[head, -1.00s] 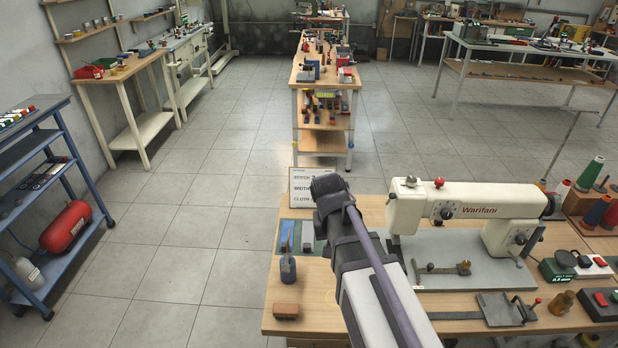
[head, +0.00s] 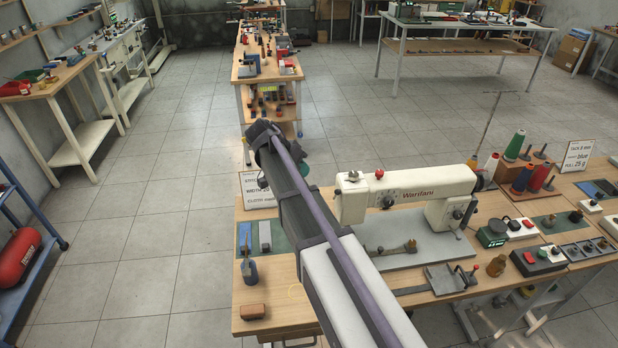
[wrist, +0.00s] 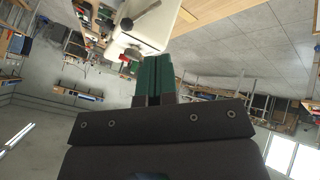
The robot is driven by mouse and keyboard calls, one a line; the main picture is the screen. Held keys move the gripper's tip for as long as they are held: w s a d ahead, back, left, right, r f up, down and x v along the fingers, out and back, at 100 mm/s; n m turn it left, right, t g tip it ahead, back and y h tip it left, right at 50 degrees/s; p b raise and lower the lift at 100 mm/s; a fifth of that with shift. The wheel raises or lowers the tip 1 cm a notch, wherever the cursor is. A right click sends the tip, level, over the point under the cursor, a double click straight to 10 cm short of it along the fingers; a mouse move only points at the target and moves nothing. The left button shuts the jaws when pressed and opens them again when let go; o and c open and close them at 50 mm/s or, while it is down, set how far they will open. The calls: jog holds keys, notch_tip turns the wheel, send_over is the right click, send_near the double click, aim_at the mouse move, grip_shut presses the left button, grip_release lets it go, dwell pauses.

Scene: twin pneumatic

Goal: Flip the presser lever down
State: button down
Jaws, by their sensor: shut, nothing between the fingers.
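The white sewing machine (head: 425,190) marked Warifani stands on the wooden table. In the wrist view, its white body (wrist: 150,28) fills the upper middle. A dark lever (wrist: 127,24) with a round knob and a thin arm shows against that body; it looks like the presser lever. It stands out up and to the right in that picture. My gripper's green fingers (wrist: 154,60) are together and empty, pointing at the machine just below the lever, apart from it. In the head view, my arm hides most of the gripper, and I cannot make out the lever there.
A sign (head: 258,190) stands at the table's back left, close to my arm. Thread spools (head: 520,170) and switch boxes (head: 538,260) are on the right.

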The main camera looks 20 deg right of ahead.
aim_at(336, 195)
jog(key=s+d+f+b, duration=0.3)
jog(key=d+f+b, duration=0.3)
jog(key=d+f, duration=0.1)
jog(key=shift+s+d+f, duration=0.15)
jog(key=shift+s+d, duration=0.05)
jog(key=shift+s, duration=0.1)
